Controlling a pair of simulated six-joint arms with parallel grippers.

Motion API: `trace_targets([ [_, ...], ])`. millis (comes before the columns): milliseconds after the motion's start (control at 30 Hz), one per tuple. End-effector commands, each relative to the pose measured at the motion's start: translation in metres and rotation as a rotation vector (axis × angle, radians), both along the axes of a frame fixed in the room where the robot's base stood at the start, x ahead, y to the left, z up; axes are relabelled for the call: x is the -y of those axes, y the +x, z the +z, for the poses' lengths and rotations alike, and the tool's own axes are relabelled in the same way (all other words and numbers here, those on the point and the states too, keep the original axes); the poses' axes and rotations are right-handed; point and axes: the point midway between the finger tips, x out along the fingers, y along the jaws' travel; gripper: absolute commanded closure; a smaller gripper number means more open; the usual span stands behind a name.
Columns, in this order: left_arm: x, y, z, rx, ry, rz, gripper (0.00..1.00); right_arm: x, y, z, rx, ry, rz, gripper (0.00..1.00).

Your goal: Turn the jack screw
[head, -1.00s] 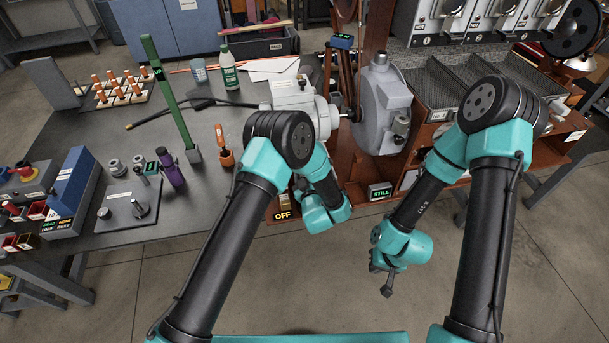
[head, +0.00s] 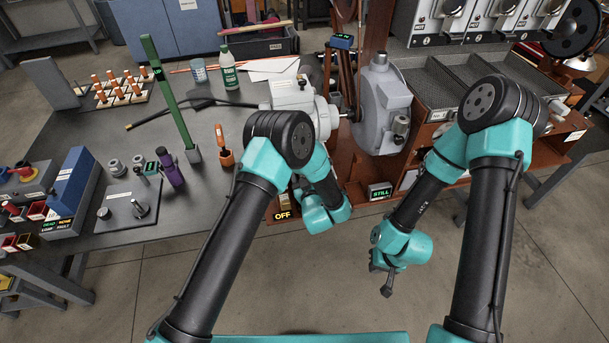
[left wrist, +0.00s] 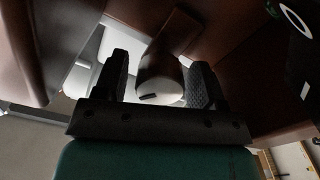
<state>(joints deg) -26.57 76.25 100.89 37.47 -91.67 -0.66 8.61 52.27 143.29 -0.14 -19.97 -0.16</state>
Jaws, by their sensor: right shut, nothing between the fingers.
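In the left wrist view a pale, rounded knob-like end with a short dark slot (left wrist: 160,84) shows between the fingers of my left gripper (left wrist: 160,88). It may be the jack screw, but I cannot tell for sure. The fingers stand apart, with light gaps beside the knob, so they do not look closed on it. In the head view the left gripper is hidden beyond my arm, low by the roaster's wooden stand. No jack screw can be made out in the head view. My right gripper (head: 388,282) is shut and empty, hanging over the floor at the front.
The grey roaster body (head: 380,105) and a pale motor housing (head: 295,95) stand behind my left arm. An "OFF" sign (head: 282,215) and a "STILL" display (head: 380,191) sit at the stand's front. The dark bench (head: 120,230) at left holds several tools. The front floor is clear.

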Motion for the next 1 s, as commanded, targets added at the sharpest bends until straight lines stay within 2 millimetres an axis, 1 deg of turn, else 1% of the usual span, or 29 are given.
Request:
trace_targets([
  [300,0.0,0.0,0.0,0.0,-0.001,0.0,0.31,0.0,0.0,0.0,0.0,0.0,0.0,1.0],
  [467,0.003,-0.008,0.0,0.0,0.0,-0.002,0.31,0.0,0.0,0.0,0.0,0.0,0.0,1.0],
  [567,0.005,-0.019,0.0,-0.001,0.0,-0.003,0.31,0.0,0.0,0.0,0.0,0.0,0.0,1.0],
  [667,0.008,-0.035,0.0,-0.001,0.001,-0.004,0.31,0.0,0.0,0.0,0.0,0.0,0.0,1.0],
  [1000,0.022,-0.099,0.0,-0.002,0.002,-0.004,0.31,0.0,0.0,0.0,0.0,0.0,0.0,1.0],
])
